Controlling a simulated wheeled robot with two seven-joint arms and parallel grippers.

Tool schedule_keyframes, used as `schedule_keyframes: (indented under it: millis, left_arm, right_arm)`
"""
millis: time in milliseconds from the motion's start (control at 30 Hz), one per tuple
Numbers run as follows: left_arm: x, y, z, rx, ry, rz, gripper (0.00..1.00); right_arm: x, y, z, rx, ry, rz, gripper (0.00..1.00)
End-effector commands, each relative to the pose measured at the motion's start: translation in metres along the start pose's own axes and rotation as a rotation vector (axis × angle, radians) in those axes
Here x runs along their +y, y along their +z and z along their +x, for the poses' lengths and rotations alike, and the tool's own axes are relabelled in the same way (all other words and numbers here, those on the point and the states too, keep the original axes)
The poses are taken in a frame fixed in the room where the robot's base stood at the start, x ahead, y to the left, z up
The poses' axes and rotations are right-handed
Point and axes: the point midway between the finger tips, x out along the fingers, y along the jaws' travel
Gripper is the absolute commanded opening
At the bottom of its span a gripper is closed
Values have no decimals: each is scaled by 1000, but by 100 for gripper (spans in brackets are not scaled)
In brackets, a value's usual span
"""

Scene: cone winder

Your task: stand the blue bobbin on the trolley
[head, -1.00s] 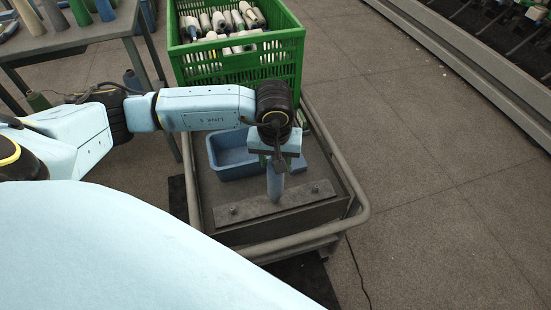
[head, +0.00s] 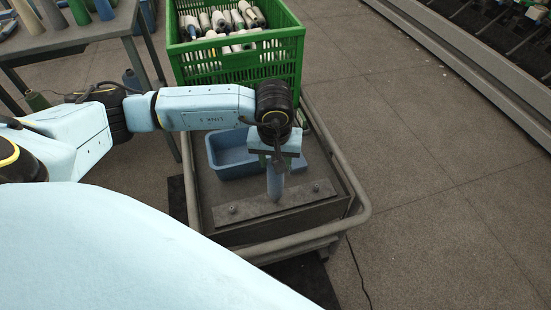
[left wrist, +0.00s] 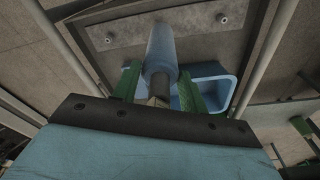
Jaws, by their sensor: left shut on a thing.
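The blue bobbin (head: 274,187) is upright in the jaws of my left gripper (head: 275,162). The left wrist view shows the bobbin (left wrist: 161,48) between the green finger pads of the gripper (left wrist: 159,88). The bobbin's lower end is at the grey plate with two bolts (head: 250,207) on the near part of the trolley (head: 300,243). I cannot tell whether it touches the plate or hangs just above it. The bobbin's upper end is hidden by the gripper in the head view. My right gripper is in neither view.
A blue tub (head: 228,172) sits on the trolley behind the plate, close to my gripper. A green crate (head: 240,65) of mostly white bobbins stands at the trolley's far end. A table (head: 75,38) with bobbins is at the upper left.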

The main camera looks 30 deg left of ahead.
Motion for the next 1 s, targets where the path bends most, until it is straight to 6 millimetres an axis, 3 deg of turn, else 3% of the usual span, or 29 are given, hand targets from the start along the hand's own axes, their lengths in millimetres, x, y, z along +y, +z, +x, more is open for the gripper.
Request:
schedule_keyframes:
  millis: [1000]
  left_arm:
    - [0,1,8,0,0,0,25]
  right_arm:
    - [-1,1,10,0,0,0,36]
